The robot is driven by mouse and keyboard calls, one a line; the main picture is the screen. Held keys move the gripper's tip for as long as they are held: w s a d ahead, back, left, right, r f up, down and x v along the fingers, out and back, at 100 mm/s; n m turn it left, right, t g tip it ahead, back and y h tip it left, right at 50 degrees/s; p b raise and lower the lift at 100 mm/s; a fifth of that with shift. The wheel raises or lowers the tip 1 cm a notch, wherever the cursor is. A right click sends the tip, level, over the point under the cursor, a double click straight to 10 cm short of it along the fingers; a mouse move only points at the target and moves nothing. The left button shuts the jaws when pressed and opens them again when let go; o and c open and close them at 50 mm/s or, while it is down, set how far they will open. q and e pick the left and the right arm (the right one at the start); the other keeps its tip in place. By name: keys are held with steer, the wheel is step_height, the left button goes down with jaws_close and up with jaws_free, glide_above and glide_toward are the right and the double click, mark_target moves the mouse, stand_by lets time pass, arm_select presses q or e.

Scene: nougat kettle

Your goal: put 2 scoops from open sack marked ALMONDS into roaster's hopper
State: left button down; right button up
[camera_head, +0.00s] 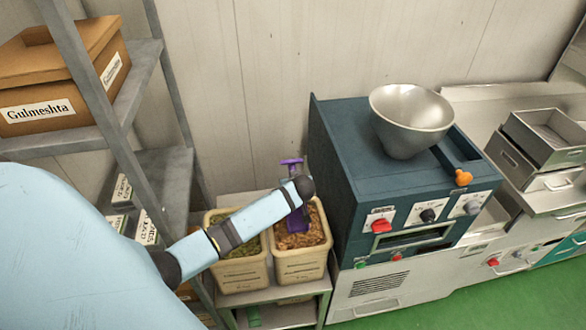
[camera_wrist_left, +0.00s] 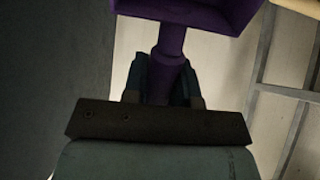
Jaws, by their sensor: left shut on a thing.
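My left gripper (camera_wrist_left: 164,80) is shut on the handle of a purple scoop (camera_wrist_left: 190,14), as the left wrist view shows. In the head view the scoop (camera_head: 297,220) hangs at or just above the bin of brown contents (camera_head: 300,268), partly hidden behind my forearm; whether it touches the contents or holds any, I cannot tell. That bin's label is too small to read. The roaster (camera_head: 345,150) is a dark teal box right of the bins, with a metal funnel hopper (camera_head: 408,115) on top. The hopper's visible inside looks empty. My right gripper is not in view.
A bin with green contents (camera_head: 240,275) stands left of the brown one on a low metal stand. A grey shelf (camera_head: 150,70) with a box marked Gulmeshta (camera_head: 60,75) rises at left. Metal trays (camera_head: 545,140) lie right of the roaster.

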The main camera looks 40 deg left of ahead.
arm_select(q)
step_height(320, 180, down, 2)
steer(key=shift+s+d+b, duration=0.1)
steer(key=shift+d+b, duration=0.05)
steer(key=shift+b, duration=0.35)
step_height(320, 180, down, 7)
steer(key=w+g+h, duration=0.1)
steer(key=g+h, duration=0.3)
steer(key=w+a+r+g+h+p, duration=0.2)
steer(key=a+r+h+p, duration=0.1)
steer(key=r, duration=0.6)
steer(key=shift+w+a+p, duration=0.3)
steer(key=shift+a+p, duration=0.05)
steer(key=shift+a, duration=0.2)
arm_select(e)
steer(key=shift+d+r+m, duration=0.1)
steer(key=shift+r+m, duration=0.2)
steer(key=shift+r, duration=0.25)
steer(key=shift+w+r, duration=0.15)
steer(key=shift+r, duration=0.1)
